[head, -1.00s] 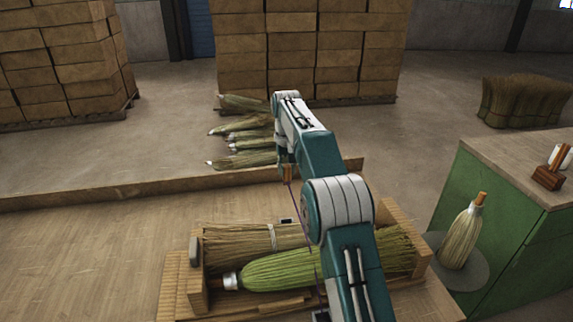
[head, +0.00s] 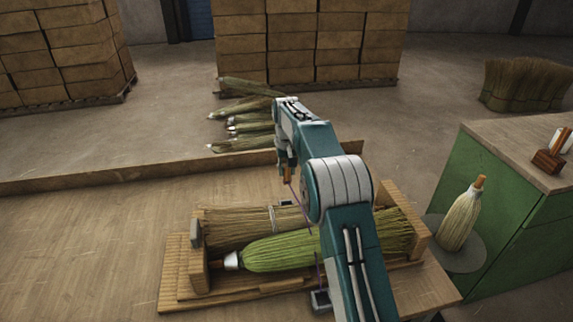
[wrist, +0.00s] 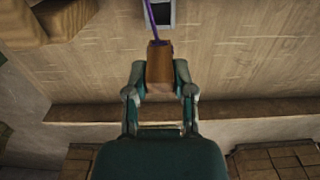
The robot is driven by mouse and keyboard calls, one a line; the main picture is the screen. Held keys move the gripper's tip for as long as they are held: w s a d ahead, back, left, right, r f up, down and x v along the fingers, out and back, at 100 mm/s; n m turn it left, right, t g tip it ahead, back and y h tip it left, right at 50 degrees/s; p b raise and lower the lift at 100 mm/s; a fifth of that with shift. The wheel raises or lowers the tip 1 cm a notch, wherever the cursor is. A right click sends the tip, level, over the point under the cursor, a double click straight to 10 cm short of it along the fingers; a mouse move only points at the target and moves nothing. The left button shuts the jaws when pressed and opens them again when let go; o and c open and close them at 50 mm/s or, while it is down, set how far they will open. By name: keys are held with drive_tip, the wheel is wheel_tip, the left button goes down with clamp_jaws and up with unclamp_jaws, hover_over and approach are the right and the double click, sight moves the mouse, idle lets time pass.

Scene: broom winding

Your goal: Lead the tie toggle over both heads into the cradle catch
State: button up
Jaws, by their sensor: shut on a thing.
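My gripper (head: 286,174) is shut on the brown tie toggle (wrist: 159,65), above the far side of the cradle. A purple cord (head: 318,268) shows below the toggle and again near a grey block (head: 320,300) at the cradle's near side; my arm hides part of its run. A green broom head (head: 275,252) lies in front of a tan one (head: 228,228) in the wooden cradle (head: 193,268). A small grey fitting (head: 287,203), perhaps the catch, is behind the tan head. A grey fitting also shows beyond the toggle in the wrist view (wrist: 160,12).
A low wooden ledge (head: 120,178) runs along the table's far edge. A green cabinet (head: 500,220) stands at right, with an upright broom head (head: 461,220) beside it. Several brooms lie on the floor behind. The table left of the cradle is clear.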

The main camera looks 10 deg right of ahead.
drive_tip(key=shift+f, duration=5.65)
drive_tip(key=o, duration=1)
drive_tip(key=shift+c, duration=0.2)
